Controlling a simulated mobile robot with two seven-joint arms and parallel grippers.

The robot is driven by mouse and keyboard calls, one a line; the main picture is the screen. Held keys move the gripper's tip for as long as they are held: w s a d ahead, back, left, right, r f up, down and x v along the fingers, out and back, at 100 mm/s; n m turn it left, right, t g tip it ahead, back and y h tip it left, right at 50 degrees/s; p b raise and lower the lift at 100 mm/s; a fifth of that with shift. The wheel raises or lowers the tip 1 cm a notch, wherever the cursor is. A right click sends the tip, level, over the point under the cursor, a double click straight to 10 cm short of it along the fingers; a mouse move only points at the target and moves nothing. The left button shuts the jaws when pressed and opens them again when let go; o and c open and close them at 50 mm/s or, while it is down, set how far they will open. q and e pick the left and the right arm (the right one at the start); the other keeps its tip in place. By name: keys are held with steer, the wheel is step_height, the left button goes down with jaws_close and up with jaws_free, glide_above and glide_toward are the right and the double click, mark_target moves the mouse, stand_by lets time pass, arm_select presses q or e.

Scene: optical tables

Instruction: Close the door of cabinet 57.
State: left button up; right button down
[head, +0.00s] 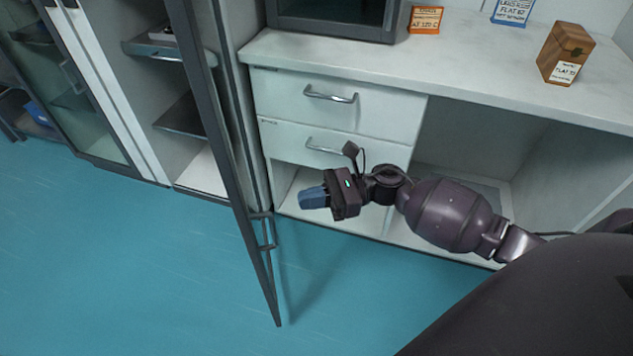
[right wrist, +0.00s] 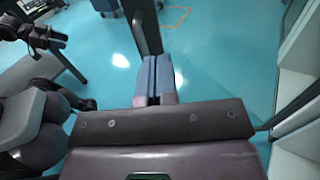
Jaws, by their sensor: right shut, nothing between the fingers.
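A tall cabinet (head: 205,172) with shelves stands at the left in the head view. No number is readable on it. Its dark-framed door (head: 222,150) stands open, swung out over the floor and seen nearly edge-on, with a handle (head: 266,231) near its lower free end. My right gripper (head: 313,197) is shut and empty, its blue fingers pointing left, to the right of the door. In the right wrist view a dark upright bar (right wrist: 146,30), likely the door's edge, stands just beyond the fingertips (right wrist: 158,70). Contact cannot be told. My left gripper is not seen in the head view.
A white bench (head: 480,75) with two drawers (head: 330,100) and open bays is right of the cabinet, behind my right arm. A wooden block (head: 565,53), labelled cards (head: 425,20) and a dark box (head: 335,22) are on it. The blue floor (head: 120,270) in front is clear.

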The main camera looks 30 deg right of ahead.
mark_target(249, 211)
steer(key=x, duration=0.9)
steer(key=shift+w+a, duration=0.1)
steer(key=shift+a, duration=0.15)
